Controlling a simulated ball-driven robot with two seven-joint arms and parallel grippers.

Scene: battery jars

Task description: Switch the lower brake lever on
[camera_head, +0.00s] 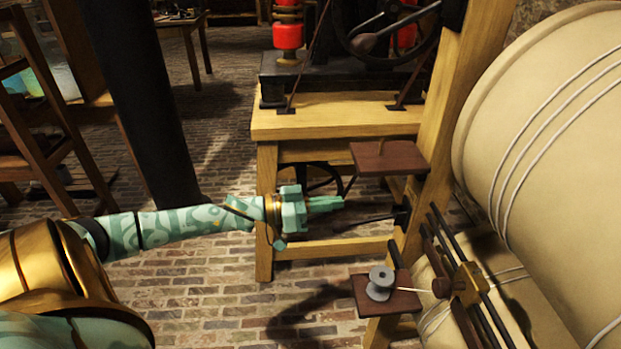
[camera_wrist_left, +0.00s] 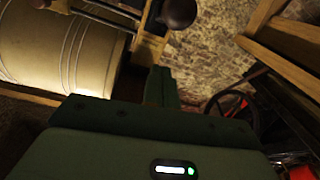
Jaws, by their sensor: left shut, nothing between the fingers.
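A dark lever (camera_head: 368,218) sticks out to the left from a black mount on the wooden post, low in the frame; I take it for the lower brake lever. My left gripper (camera_head: 341,203) is shut and empty. In the head view its fingertips appear just above and near the lever's free end; whether they touch it I cannot tell. In the left wrist view the shut fingers (camera_wrist_left: 160,88) point toward a dark round knob (camera_wrist_left: 179,12) at the top edge; I cannot tell what it belongs to. My right gripper is not in view.
A wooden bench (camera_head: 330,115) carries a machine with red parts and a wheel. A small brown shelf (camera_head: 390,158) hangs above the lever. A lower shelf holds a grey spool (camera_head: 379,284). A large cream drum (camera_head: 550,130) fills the right. Brick floor (camera_head: 200,300) is open below my arm.

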